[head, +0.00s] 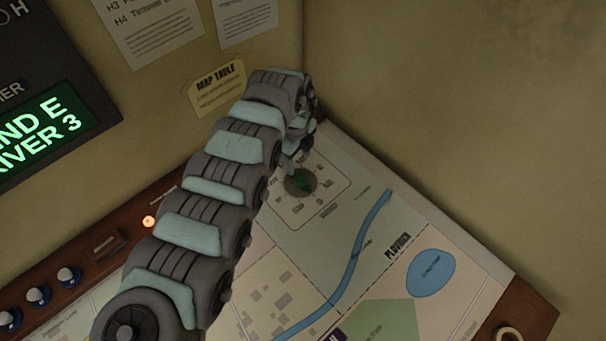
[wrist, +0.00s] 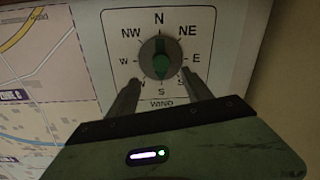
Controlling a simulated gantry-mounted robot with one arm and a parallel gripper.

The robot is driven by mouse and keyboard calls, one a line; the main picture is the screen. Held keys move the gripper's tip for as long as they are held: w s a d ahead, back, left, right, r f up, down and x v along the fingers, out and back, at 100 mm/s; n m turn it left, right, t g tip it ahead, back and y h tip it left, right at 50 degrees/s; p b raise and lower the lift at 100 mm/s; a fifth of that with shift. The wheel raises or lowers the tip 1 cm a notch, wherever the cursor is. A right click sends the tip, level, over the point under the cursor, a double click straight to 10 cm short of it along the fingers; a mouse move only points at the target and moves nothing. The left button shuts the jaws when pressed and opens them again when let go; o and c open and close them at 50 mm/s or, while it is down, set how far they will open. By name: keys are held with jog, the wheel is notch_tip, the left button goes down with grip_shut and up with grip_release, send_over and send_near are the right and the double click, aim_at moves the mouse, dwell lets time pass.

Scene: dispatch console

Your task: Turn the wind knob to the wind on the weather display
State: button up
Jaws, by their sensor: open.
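The weather display (head: 45,130) glows green at the left edge of the head view. Its text is partly cut off and shows "IND E" and "RIVER 3". The wind knob (wrist: 160,60) is dark with a green bar, at the centre of a compass dial marked "WIND". Its bar lies along the N–S line; which end is the pointer I cannot tell for sure. The knob also shows in the head view (head: 300,182). My gripper (wrist: 161,84) is open, its two fingers on the S side of the knob, apart from it. The left finger covers the SW label and the right partly covers SE.
The map table (head: 375,255) spreads around and below the dial. An orange lamp (head: 149,221) and several blue-and-white knobs (head: 38,296) sit on its wooden left edge. A yellow "MAP TABLE" note (head: 217,88) is on the wall behind. A ring (head: 508,334) is at lower right.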

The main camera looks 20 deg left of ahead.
aim_at(300, 178)
jog(key=f, duration=0.8)
jog(key=shift+w+d+f, duration=0.2)
jog(key=shift+d+f, duration=0.1)
jog(key=shift+f, duration=0.1)
jog(key=shift+w+a+f, duration=0.1)
jog(key=shift+f, duration=0.75)
grip_shut()
